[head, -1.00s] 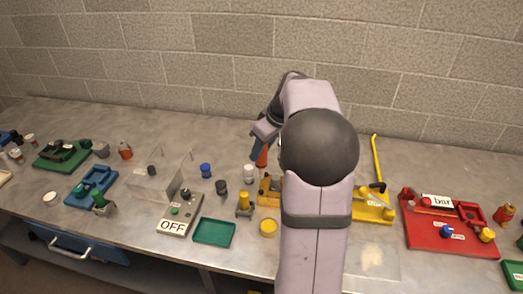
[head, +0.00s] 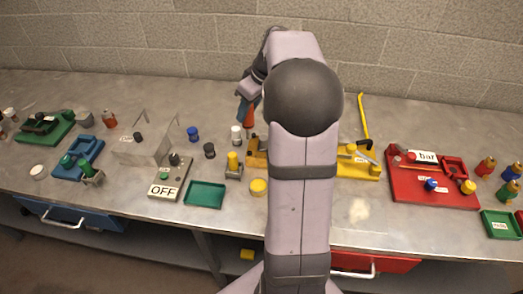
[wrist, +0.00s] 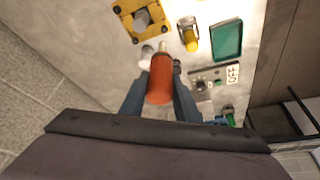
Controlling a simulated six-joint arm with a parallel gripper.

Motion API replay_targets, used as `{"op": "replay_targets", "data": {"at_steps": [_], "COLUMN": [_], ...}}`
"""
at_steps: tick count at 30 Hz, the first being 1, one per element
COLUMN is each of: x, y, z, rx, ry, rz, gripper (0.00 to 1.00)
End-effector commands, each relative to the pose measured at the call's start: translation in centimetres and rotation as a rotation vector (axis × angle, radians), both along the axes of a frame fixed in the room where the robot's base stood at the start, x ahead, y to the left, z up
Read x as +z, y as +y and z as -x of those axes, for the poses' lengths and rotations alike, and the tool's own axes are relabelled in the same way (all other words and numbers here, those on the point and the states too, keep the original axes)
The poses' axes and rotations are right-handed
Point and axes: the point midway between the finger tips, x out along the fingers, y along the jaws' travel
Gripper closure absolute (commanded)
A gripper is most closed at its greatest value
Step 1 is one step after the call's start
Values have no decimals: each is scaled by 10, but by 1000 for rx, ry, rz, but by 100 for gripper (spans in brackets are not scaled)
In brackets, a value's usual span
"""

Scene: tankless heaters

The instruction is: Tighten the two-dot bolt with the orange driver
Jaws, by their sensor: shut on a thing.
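My gripper (wrist: 160,97) is shut on the orange driver (wrist: 161,78), with one dark finger on each side of its handle. In the head view my gripper (head: 245,108) and the driver (head: 250,118) are above the bench, just beyond a yellow-orange block (head: 256,153) that my arm partly hides. In the wrist view this block (wrist: 124,9) carries a grey bolt-like post (wrist: 142,19), off to the upper left of the driver's tip. No dot marks can be read, so I cannot tell which bolt is the two-dot one.
A white-capped piece (head: 236,131) and a dark one (head: 209,150) stand close by. A yellow-topped post (head: 233,164), a green tray (head: 205,194) and the OFF box (head: 171,178) lie left of my arm. A yellow fixture (head: 358,168) and red one (head: 420,193) are right.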

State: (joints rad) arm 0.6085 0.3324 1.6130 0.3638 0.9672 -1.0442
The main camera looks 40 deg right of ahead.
Motion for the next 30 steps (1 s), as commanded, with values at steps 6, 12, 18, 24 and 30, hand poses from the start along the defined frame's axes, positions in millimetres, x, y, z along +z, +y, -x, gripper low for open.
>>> {"op": "replay_targets", "data": {"at_steps": [6, 12, 18, 24, 30], "x": [8, -3, -12, -6, 7], "y": [-12, -43, -97, -115, -118], "z": [7, 26, 25, 6, -2], "rx": [-28, -104, -177, -119, -54], "ry": [0, 3, -1, -5, -4], "rz": [0, -2, 0, 5, 2], "gripper": [94, 94, 94, 94, 94]}}
